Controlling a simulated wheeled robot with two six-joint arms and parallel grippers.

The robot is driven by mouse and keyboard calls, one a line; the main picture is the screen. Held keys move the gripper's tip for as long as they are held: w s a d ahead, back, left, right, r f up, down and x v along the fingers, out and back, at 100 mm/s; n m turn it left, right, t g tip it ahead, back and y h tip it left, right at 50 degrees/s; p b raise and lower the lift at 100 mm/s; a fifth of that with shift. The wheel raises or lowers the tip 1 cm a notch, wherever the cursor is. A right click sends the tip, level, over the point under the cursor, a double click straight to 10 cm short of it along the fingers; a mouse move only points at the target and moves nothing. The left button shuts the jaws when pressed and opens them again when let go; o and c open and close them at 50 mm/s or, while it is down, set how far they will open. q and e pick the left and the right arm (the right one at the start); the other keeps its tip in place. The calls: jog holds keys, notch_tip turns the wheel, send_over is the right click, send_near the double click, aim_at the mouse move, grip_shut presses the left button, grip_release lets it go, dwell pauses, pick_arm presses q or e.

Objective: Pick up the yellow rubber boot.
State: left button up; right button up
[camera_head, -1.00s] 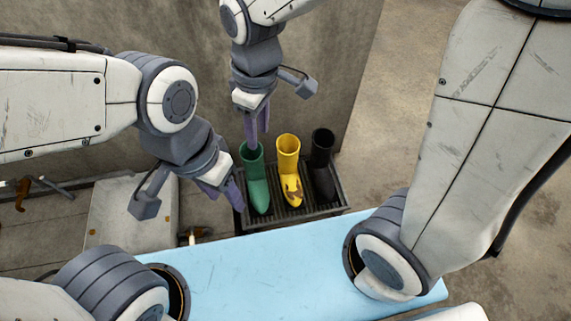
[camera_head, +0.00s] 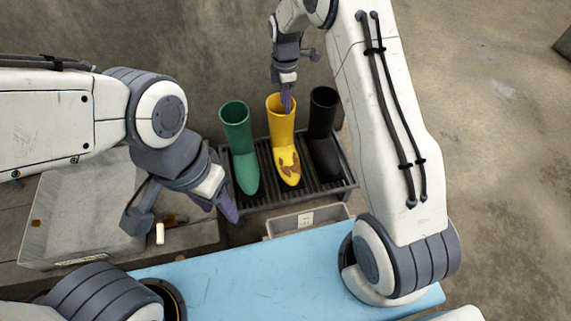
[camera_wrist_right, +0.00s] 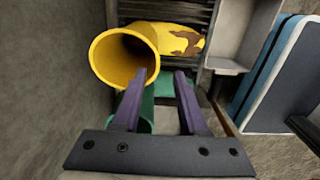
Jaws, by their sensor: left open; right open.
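The yellow rubber boot (camera_head: 282,125), with brown patches on its foot, stands upright on a dark slatted rack (camera_head: 345,175), between a green boot (camera_head: 239,140) and a black boot (camera_head: 323,125). My right gripper (camera_head: 287,108) is open at the yellow boot's top opening. In the right wrist view, one fingertip of this gripper (camera_wrist_right: 160,76) overlaps the opening of the yellow boot (camera_wrist_right: 112,78) and the other lies just right of its rim. Contact cannot be told. My left gripper (camera_head: 218,208) is open and empty, left of the rack and in front of the green boot.
A light blue surface (camera_head: 255,270) lies in front of the rack. A grey bin (camera_head: 285,222) sits between them. A pale box-like surface (camera_head: 80,215) is at the left. A wall (camera_head: 180,60) rises behind the boots, and open floor (camera_head: 490,150) is at the right.

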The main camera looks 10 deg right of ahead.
notch_tip(320, 180, down, 6)
jog(key=shift+w+d+f+b, duration=0.1)
jog(key=shift+w+b, duration=0.05)
jog(key=shift+b, duration=1.05)
jog(key=f+b, duration=0.1)
jog(key=f, duration=0.1)
jog(key=f+b, duration=0.2)
jog(key=shift+w+a+f, duration=0.1)
jog(key=shift+a+f, duration=0.1)
jog(key=shift+f, duration=0.2)
grip_shut()
